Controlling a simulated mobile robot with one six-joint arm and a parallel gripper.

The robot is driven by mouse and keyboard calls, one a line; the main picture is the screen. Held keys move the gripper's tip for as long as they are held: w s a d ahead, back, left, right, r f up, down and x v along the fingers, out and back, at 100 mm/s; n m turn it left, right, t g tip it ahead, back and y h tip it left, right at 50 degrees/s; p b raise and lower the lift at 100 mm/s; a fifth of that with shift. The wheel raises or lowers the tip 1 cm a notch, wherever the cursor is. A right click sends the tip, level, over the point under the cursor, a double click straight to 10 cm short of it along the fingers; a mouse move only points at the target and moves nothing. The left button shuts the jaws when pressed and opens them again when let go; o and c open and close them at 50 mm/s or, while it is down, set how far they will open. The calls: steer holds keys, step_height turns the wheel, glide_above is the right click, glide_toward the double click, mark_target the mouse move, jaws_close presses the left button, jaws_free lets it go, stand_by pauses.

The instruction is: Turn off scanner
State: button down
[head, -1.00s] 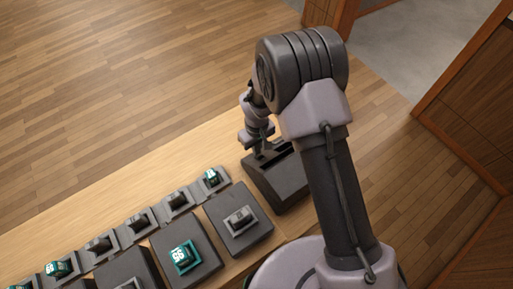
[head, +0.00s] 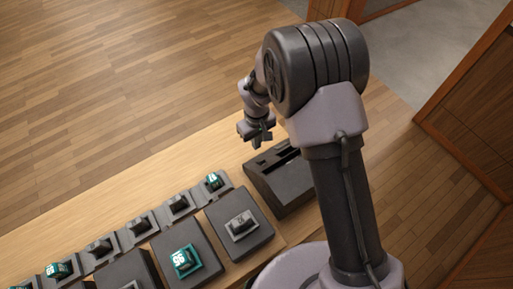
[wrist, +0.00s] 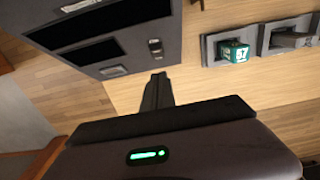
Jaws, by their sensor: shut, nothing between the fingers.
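A dark sloped box (head: 283,187) with long slots stands at the right end of the table. In the wrist view the box (wrist: 135,55) shows two black slots, pale labels and a small control (wrist: 155,44) near its edge. No readable label tells me which thing is the scanner. My gripper (head: 258,140) is just beyond the box's far left corner in the head view, apparently above the table. In the wrist view the gripper (wrist: 158,82) is shut and empty, with its tips beside the box's edge.
Larger switches include a lit teal one (head: 184,259) and an unlit grey one (head: 240,223). A row of small switches behind them includes a lit teal one (head: 213,181). The wooden table (head: 130,180) is bare along its far side.

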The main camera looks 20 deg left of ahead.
step_height(320, 180, up, 11)
steer(key=p, duration=0.1)
steer(key=shift+p, duration=0.35)
